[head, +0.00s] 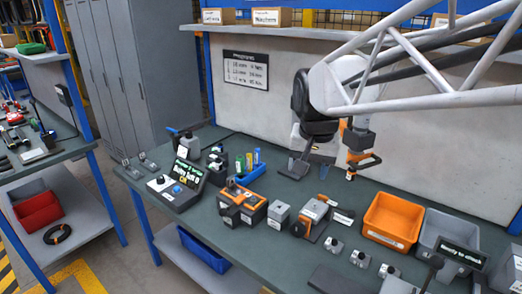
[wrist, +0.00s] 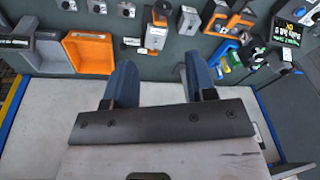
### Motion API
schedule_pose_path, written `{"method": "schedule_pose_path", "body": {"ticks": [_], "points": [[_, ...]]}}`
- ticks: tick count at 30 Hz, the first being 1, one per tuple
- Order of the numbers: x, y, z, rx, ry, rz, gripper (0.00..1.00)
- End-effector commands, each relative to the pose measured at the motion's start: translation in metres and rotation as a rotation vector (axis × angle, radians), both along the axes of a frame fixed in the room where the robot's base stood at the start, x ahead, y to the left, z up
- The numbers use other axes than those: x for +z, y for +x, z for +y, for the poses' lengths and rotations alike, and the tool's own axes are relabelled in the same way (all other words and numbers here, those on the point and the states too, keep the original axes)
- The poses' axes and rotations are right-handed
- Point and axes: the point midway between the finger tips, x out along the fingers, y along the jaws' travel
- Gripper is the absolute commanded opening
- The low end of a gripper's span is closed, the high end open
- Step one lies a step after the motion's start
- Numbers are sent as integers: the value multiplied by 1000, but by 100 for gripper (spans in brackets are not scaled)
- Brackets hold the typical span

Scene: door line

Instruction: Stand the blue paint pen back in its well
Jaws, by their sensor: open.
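A blue holder (head: 243,173) stands near the middle of the bench, with a few small coloured pens upright in or at it, green, blue and yellow-green. The blue one (head: 248,161) is tiny here, and I cannot tell whether it is the task's blue paint pen or how it sits in a well. The blue holder (wrist: 226,58) also shows right of centre in the wrist view, its details too small to read. My gripper (wrist: 160,88) is open and empty, with its two blue-grey fingers wide apart. In the head view it hangs right of the holder, well apart from it.
An orange bin (head: 393,217) and a grey bin (head: 440,243) stand at the bench's right. Orange-and-black fixtures (head: 240,203) stand in front of the holder, and a display box (head: 180,182) to its left. A wall panel (head: 430,145) closes the back.

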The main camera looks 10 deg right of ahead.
Motion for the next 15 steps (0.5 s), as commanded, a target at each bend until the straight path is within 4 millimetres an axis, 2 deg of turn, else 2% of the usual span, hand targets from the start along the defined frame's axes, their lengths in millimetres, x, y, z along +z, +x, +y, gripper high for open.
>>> {"method": "schedule_pose_path", "body": {"ticks": [3, 15], "points": [[-7, -33, -1, 59, -12, -11, 51], [-44, -130, -4, 258, -55, -39, 51]]}}
